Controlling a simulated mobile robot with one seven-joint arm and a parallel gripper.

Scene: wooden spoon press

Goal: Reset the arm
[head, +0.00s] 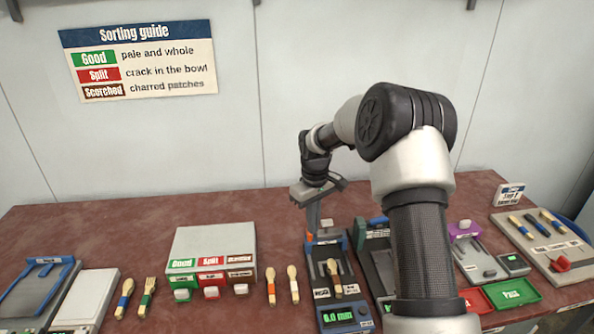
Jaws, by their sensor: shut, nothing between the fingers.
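My arm reaches from the right foreground back to the middle of the table. My gripper (314,203) hangs over the back of a dark press station (318,262) and is shut with nothing in it. Its fingertips are small here, and I cannot tell whether they touch the station. A wooden spoon (334,275) lies on that station, above a gauge (346,315) with a lit green readout.
Two wooden spoons (270,285) (293,284) lie left of the station. A grey box (213,245) with Good, Split and a dark third label has several buttons before it. A blue-edged tray (38,290) and white plate (84,298) stand left. My arm hides part of the right side.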

